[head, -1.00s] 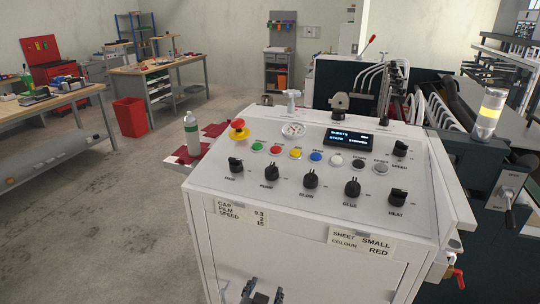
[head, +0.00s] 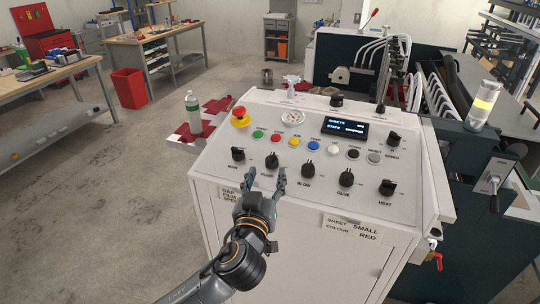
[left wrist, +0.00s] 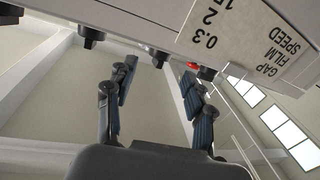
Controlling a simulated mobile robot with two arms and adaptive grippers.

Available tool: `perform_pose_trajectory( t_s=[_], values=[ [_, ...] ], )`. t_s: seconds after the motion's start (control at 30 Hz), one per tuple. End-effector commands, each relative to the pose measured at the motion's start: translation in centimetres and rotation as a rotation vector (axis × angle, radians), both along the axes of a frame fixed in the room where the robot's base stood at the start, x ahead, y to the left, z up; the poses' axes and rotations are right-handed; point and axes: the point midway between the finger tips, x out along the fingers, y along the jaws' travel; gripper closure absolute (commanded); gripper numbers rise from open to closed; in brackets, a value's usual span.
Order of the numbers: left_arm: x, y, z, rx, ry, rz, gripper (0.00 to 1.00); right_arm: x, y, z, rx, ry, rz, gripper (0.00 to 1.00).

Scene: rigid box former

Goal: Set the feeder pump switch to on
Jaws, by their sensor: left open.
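The feeder pump switch, a black rotary knob (head: 271,161), is second from the left in the front row on the white sloped panel (head: 220,172). Its pointer setting is too small to read. My left gripper (head: 265,179) is open and empty, at the panel's front edge, just short of this knob. Its two fingers are spread to either side of it. In the left wrist view a black knob (left wrist: 160,56) shows beyond and between the open fingertips (left wrist: 157,82). My right gripper is not in view.
Neighbouring knobs, the leftmost (head: 238,154) and the blow knob (head: 306,169), stand close on either side. Behind are coloured buttons (head: 275,135), a red emergency stop (head: 240,116), a gauge (head: 292,118) and a display (head: 347,129). A bottle (head: 193,113) stands left of the panel.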

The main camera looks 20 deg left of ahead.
Motion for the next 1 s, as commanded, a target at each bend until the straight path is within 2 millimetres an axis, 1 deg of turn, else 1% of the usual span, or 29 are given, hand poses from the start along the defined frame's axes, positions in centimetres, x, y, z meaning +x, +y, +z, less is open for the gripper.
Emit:
perform_pose_trajectory(
  t_s=[0.03,0.1,0.2,0.3,0.47,0.7,0.77,0.8,0.97,1.0],
  values=[
    [1.1,0.2,0.5,0.005,0.0,0.002,0.47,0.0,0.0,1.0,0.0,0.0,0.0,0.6],
    [2.3,0.5,0.5,0.005,-0.001,0.001,0.47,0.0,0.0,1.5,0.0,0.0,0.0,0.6],
    [3.6,0.7,0.3,0.003,0.001,0.001,0.47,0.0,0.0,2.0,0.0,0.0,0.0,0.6],
    [4.5,0.8,0.2,0.002,0.0,0.0,0.47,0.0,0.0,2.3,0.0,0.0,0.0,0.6],
    [5.2,0.9,0.0,0.0,0.001,0.0,0.47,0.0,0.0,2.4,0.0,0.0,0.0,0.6],
    [5.2,0.9,-0.1,0.0,0.001,0.0,0.47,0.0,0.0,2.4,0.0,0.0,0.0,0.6],
    [5.2,0.9,-0.1,0.0,0.001,0.0,0.57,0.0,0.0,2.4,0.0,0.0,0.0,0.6],
    [5.2,0.9,-0.1,0.0,0.001,0.0,0.65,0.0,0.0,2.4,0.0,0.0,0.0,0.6],
    [5.2,0.9,-0.1,0.0,0.001,0.0,0.98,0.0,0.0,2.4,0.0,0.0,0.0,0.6],
    [5.2,0.9,-0.1,0.0,0.001,0.0,1.0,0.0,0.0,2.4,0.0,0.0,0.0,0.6]
  ],
)
